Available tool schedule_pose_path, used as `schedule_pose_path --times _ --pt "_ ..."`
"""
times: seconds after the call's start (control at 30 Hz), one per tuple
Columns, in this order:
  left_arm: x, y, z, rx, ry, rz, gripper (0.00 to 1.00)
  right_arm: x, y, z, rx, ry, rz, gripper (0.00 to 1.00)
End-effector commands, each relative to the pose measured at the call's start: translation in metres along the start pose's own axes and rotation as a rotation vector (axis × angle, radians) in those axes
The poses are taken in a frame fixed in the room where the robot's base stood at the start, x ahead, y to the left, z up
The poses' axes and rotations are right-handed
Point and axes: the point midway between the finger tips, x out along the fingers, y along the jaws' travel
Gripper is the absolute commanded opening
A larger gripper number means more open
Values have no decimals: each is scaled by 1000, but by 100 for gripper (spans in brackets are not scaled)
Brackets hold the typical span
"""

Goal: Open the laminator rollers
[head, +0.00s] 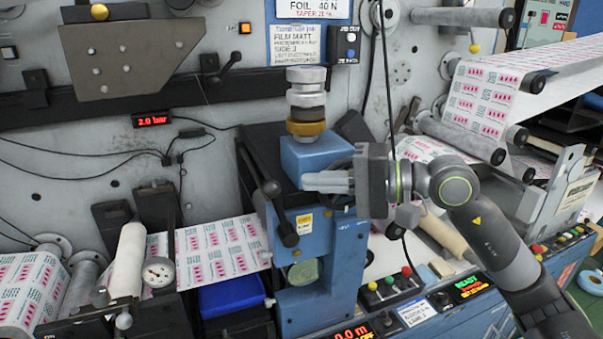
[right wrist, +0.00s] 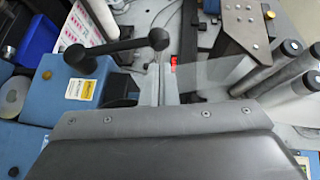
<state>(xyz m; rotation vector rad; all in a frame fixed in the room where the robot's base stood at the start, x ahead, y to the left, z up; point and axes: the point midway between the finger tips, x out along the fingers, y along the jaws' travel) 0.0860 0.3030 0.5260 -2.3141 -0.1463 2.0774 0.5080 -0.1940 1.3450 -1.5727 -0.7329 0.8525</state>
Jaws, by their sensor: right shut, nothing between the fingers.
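The laminator unit (head: 308,158) is a blue block on a blue column, with a metal and brass stack on top. A black lever (head: 271,190) with a thick ball hub is on its left side, its lower end hanging down in front. My right gripper (head: 308,181) is shut and empty, its fingers pointing left in front of the blue block, just right of the lever. In the right wrist view the black lever (right wrist: 115,48) lies across beyond the fingertips (right wrist: 160,68); contact cannot be told. The rollers' gap is not clearly visible. My left gripper is out of view.
A blue bin (head: 232,295) is below left of the unit. A printed web (head: 220,248) runs behind the column. A button box (head: 390,288) is on the front ledge below my right arm.

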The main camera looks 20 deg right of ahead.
Motion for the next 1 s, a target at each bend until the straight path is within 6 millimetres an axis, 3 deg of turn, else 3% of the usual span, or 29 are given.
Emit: schedule_pose_path --times 0.43,1.0 --pt "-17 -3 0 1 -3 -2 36 29 -2 0 1 0 -2 0" --pt "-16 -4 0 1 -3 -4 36 30 1 -1 -7 1 10 0"
